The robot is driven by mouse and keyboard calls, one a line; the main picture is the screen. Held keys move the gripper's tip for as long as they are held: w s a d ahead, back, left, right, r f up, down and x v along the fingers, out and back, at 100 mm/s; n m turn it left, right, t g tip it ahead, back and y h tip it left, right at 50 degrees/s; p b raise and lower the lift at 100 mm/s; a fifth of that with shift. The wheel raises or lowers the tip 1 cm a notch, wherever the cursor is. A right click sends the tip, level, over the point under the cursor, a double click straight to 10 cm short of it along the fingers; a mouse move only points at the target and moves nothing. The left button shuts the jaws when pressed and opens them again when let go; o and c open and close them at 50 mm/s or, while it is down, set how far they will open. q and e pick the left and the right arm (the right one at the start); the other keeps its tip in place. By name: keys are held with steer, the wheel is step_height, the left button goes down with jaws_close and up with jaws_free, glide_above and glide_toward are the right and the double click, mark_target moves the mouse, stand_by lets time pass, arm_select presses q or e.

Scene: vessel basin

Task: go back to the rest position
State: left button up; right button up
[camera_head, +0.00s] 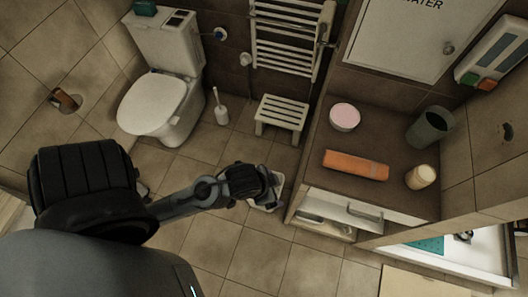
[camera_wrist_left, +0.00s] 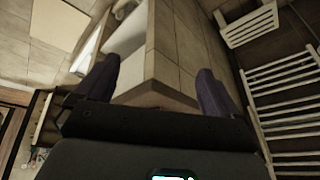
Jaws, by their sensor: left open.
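My left gripper (camera_head: 262,188) is at the end of my arm, which comes in from the left in the head view. It is over the floor, just left of the vanity cabinet (camera_head: 340,209). In the left wrist view the two dark fingers of the left gripper (camera_wrist_left: 158,70) stand wide apart with nothing held between them. The cabinet corner (camera_wrist_left: 165,85) shows beyond the gap; I cannot tell how far away it is. My right gripper is not in view.
A white stool (camera_head: 282,115), a toilet brush (camera_head: 221,112) and a toilet (camera_head: 160,105) stand behind my arm. The cabinet drawer (camera_head: 345,211) looks partly open. An orange towel (camera_head: 355,165), pink tin (camera_head: 344,117) and dark cup (camera_head: 428,128) are on the counter.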

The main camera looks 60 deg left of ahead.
arm_select(q)
steer(key=s, duration=0.1)
steer(key=s+g, duration=0.1)
steer(key=s, duration=0.1)
steer(key=shift+d+f+n, duration=0.15)
steer(key=shift+d+n, duration=0.05)
steer(key=shift+n, duration=0.1)
steer(key=shift+w, duration=0.1)
step_height(320, 180, up, 22)
steer(key=p, duration=2.1)
steer(key=shift+p, duration=0.4)
steer(key=shift+f, duration=0.2)
steer(key=shift+c, duration=0.3)
